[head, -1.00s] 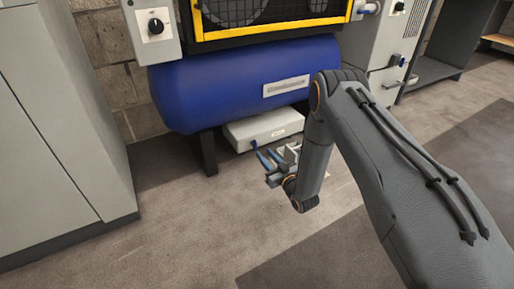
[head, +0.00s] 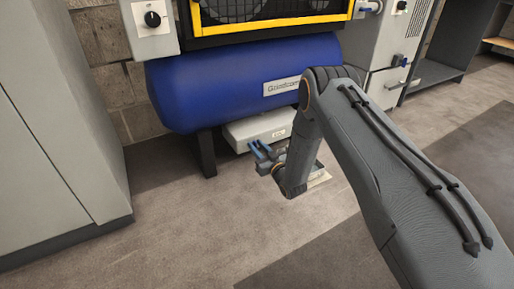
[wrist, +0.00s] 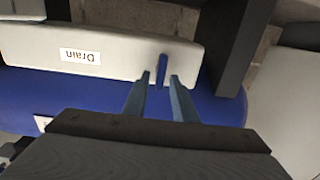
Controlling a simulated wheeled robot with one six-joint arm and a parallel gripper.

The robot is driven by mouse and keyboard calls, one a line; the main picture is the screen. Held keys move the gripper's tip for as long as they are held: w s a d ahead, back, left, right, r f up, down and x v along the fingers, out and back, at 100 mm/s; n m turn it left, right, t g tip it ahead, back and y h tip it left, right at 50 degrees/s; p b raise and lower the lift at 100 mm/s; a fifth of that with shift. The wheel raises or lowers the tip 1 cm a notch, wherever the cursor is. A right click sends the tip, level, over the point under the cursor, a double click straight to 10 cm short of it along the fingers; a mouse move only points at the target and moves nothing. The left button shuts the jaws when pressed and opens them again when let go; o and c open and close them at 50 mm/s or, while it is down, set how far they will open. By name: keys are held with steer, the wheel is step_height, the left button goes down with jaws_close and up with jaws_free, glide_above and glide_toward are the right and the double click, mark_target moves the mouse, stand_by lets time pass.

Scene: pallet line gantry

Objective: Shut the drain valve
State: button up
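The drain valve is a pale grey box (head: 245,133) under the blue tank; the wrist view shows it upside down, with its "Drain" label (wrist: 80,56). A short blue lever (wrist: 162,68) stands out near one end of the box. My gripper (wrist: 160,80) is open, with its two blue-grey fingers on either side of the lever. A small gap shows between the lever and each fingertip, so I see no grip on it. In the head view my gripper (head: 259,147) is just in front of the box, and the lever cannot be made out there.
The blue tank (head: 215,90) hangs above the box, with a dark support leg (head: 205,155) at left. A grey cabinet (head: 60,130) stands at far left. A control box with a black knob (head: 152,20) is above left.

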jaws_close()
steer(key=shift+n+p, duration=0.35)
steer(key=shift+n, duration=0.05)
steer(key=shift+s+a+n+p, duration=0.15)
steer(key=shift+n+p, duration=0.65)
steer(key=shift+n, duration=0.2)
steer(key=n+p, duration=0.2)
steer(key=n, duration=0.3)
steer(key=f+n+p, duration=0.1)
steer(key=n+p, duration=0.1)
steer(key=n, duration=0.3)
steer(key=n+p, duration=0.3)
steer(key=n, duration=0.1)
steer(key=shift+s+a+f+n, duration=0.25)
steer(key=shift+s+a+n, duration=0.1)
steer(key=shift+a+n, duration=0.05)
steer(key=shift+f+n, duration=0.1)
steer(key=shift+n, duration=0.2)
